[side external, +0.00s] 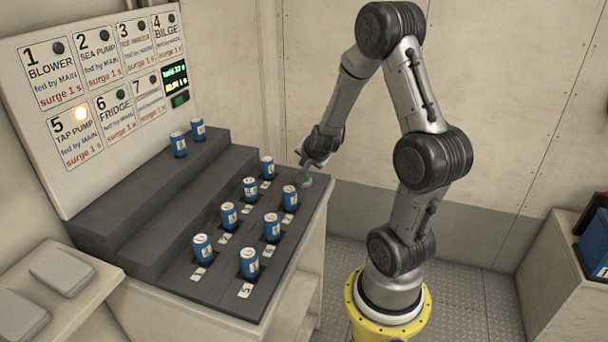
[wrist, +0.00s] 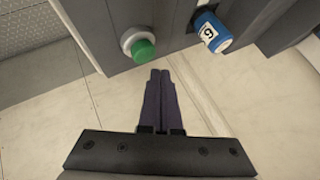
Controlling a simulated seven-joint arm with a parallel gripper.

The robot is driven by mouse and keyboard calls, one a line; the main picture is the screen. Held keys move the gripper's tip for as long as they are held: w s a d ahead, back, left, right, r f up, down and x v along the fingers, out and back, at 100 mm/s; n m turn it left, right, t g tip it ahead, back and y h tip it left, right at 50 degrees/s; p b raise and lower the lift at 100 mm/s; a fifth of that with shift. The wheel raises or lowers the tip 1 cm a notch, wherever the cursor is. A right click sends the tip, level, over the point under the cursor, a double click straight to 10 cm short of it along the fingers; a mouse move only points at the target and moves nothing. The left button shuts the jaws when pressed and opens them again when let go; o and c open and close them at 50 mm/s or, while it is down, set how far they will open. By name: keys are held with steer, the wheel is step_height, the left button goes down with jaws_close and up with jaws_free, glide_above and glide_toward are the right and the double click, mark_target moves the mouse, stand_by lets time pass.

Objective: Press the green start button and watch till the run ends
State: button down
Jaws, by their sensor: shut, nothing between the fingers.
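The green start button (wrist: 143,49) sits in a pale round collar on the dark stepped bench and looks unpressed. In the side external view the button (side external: 307,181) is small, at the bench's right back corner, close under my gripper (side external: 303,163). In the wrist view my gripper (wrist: 160,76) has its two dark fingers together and empty, with the tips just beside the button in the picture. I cannot tell how high they are above it. The wall panel (side external: 190,113) has numbered labels; the lamp (side external: 81,113) at 5 TAP PUMP glows. Its small display (side external: 175,72) is too small to read surely.
Several blue numbered cylinders stand in the dark bench (side external: 160,228); one cylinder (wrist: 212,32) is near the button in the wrist view. Two more stand on the upper step, one of them a cylinder (side external: 178,144). Open floor (side external: 455,300) lies to the right.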

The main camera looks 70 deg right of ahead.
steer(key=shift+r, duration=2.25)
steer(key=w+a+r+n+t+y, duration=0.2)
steer(key=w+a+r+n+t, duration=0.15)
steer(key=a+r, duration=0.5)
steer(key=w+a+r+n+t+y, duration=0.25)
steer(key=a+r+n, duration=0.25)
steer(key=a, duration=0.7)
steer(key=s+a+r+n+y, duration=0.25)
steer(key=s+a+n, duration=0.35)
steer(key=a, duration=0.3)
steer(key=s+f+n+g, duration=0.5)
steer(key=s+f, duration=0.1)
steer(key=s, duration=0.5)
steer(key=shift+s+a+f+g, duration=0.2)
steer(key=shift+s+a+g, duration=0.1)
steer(key=shift+a+g, duration=0.1)
stand_by(1.3)
